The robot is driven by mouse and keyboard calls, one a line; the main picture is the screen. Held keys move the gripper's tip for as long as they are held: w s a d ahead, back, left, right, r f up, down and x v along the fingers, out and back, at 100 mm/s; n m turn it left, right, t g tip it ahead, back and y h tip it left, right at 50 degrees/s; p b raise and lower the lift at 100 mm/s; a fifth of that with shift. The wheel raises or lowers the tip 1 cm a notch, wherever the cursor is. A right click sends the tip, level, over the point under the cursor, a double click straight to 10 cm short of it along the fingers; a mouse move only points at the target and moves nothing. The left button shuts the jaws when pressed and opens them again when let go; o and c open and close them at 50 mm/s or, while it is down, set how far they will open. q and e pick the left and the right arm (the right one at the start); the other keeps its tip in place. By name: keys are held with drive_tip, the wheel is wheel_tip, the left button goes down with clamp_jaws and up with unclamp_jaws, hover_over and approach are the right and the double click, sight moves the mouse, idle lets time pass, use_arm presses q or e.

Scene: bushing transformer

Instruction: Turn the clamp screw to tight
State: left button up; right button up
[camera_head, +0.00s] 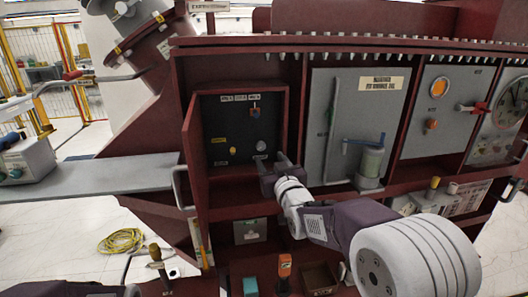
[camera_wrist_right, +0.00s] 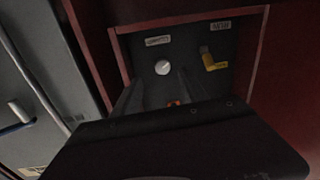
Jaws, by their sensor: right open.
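A pale round screw head or knob (camera_head: 261,146) sits on the dark back panel of the open cabinet compartment, low on the right; it may be the clamp screw. It also shows in the right wrist view (camera_wrist_right: 163,68), under a small label too blurred to read. My right gripper (camera_head: 274,160) is at the compartment's lower right opening, just short of this knob. In the right wrist view its two fingers (camera_wrist_right: 160,92) are apart, with nothing held between them and the knob beyond their tips. My left gripper is out of view.
A yellow handle (camera_wrist_right: 212,62) is beside the knob in the wrist view. The compartment's red frame surrounds my right gripper closely. A grey panel (camera_head: 320,110) with a pale green cylinder (camera_head: 371,160) stands to the right.

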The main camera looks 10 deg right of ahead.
sight(262, 148)
drive_tip(key=w, duration=0.2)
drive_tip(key=w+p, duration=0.1)
drive_tip(key=w, duration=0.1)
drive_tip(key=w+a, duration=0.1)
drive_tip(key=w, duration=0.1)
drive_tip(key=shift+w+r, duration=0.1)
drive_tip(key=shift+r, duration=0.05)
drive_tip(key=shift+w+d, duration=0.1)
drive_tip(key=shift+w, duration=0.3)
drive_tip(key=shift+s, duration=0.1)
clamp_jaws()
